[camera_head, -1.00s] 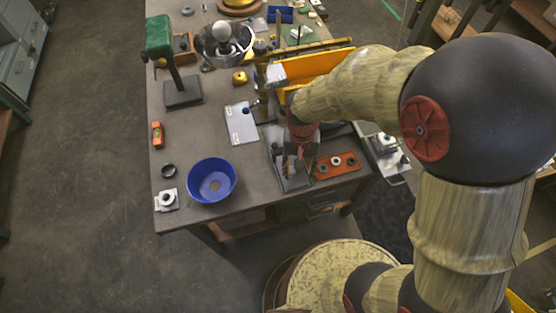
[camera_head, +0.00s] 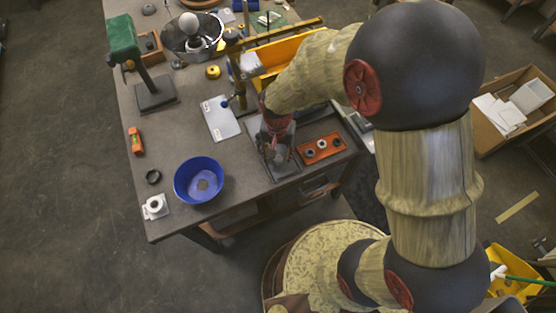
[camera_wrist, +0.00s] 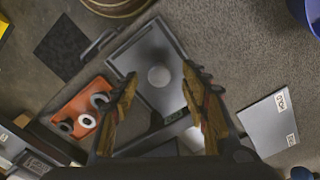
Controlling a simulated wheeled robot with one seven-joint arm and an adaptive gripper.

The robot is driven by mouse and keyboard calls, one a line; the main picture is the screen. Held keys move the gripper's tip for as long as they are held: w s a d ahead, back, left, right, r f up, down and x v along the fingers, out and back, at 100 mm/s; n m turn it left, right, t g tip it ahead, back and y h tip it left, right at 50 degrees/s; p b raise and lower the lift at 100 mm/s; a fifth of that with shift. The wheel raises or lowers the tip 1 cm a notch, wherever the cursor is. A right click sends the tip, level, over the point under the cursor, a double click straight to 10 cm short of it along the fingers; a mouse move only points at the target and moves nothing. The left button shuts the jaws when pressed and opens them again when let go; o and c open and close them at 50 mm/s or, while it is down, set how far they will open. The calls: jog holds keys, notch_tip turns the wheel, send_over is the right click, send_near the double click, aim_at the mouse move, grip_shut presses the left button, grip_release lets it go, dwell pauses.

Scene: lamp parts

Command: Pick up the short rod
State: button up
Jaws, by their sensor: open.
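My gripper (camera_head: 277,143) is above the grey tray (camera_head: 284,171) near the table's front edge. In the wrist view my gripper (camera_wrist: 164,92) is open, with one finger on each side of the grey tray (camera_wrist: 177,36). A pale round shape (camera_wrist: 158,76) shows in the tray between the fingers. It may be the end of the short rod seen from above; I cannot tell for sure. Nothing is seen held. In the head view my gripper hides most of what is in the tray.
An orange tray (camera_head: 332,144) with several rings is right of the grey tray. A grey labelled plate (camera_head: 220,118) and blue bowl (camera_head: 199,180) are to the left. A yellow bin (camera_head: 268,84) and upright post (camera_head: 234,65) stand behind my gripper.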

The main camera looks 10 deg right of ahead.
notch_tip(320, 180, down, 3)
jog(key=shift+r, duration=0.1)
jog(key=c, duration=1.1)
grip_shut()
